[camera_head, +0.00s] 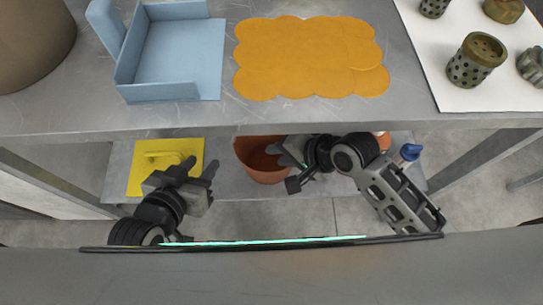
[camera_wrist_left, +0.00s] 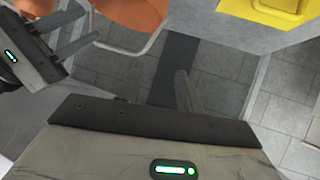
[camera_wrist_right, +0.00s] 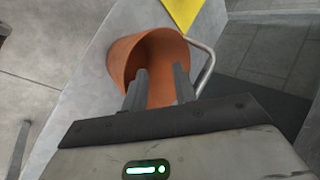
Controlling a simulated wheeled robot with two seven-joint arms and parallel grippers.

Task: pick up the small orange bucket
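The small orange bucket (camera_head: 258,172) stands on the lower shelf, its hollow opening facing up in the head view. My right gripper (camera_head: 284,153) is at its right side, fingers apart and overlapping its opening. In the right wrist view the bucket (camera_wrist_right: 123,62) is ahead of the open fingers (camera_wrist_right: 158,86), with its thin handle (camera_wrist_right: 207,66) at the right. I cannot tell whether a finger touches the wall. My left gripper (camera_head: 198,167) is left of the bucket, empty, with its fingers apart. The bucket (camera_wrist_left: 131,14) also shows at the top of the left wrist view.
A yellow item (camera_head: 143,180) lies on the lower shelf near my left gripper. A blue item (camera_head: 409,152) and an orange patch are partly hidden by my right arm.

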